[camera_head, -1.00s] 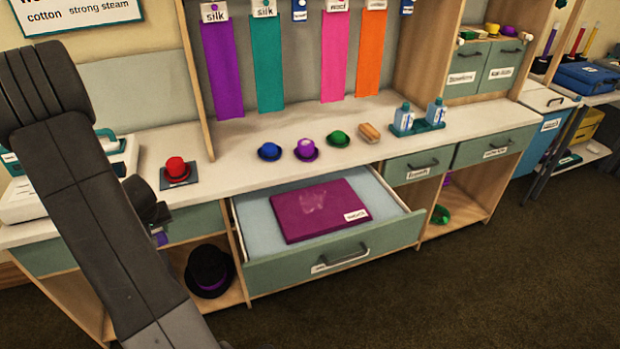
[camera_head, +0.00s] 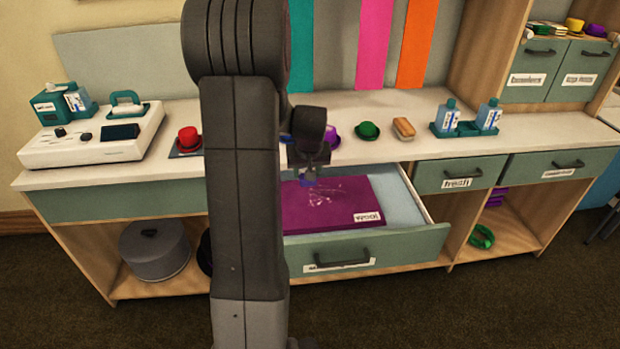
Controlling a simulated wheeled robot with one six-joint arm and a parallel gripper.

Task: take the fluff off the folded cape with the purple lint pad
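The folded cape (camera_head: 350,213) is a flat magenta bundle with a white label, lying in the open drawer. Pale fluff (camera_head: 345,190) shows as a whitish patch on its top. My gripper (camera_head: 309,181) is over the cape's back left part, pointing down. A small bluish-purple piece shows at its tip; I cannot tell whether this is the lint pad or part of the fingers, or whether it touches the cape. A purple hat-shaped item (camera_head: 332,138) sits on the counter behind my gripper. My arm hides the cape's left side.
The drawer (camera_head: 375,248) stands out from the counter. On the counter are a red hat-shaped item (camera_head: 188,138), a green one (camera_head: 367,130), a brush (camera_head: 403,128) and bottles in a tray (camera_head: 465,128). A white machine (camera_head: 95,140) stands at left.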

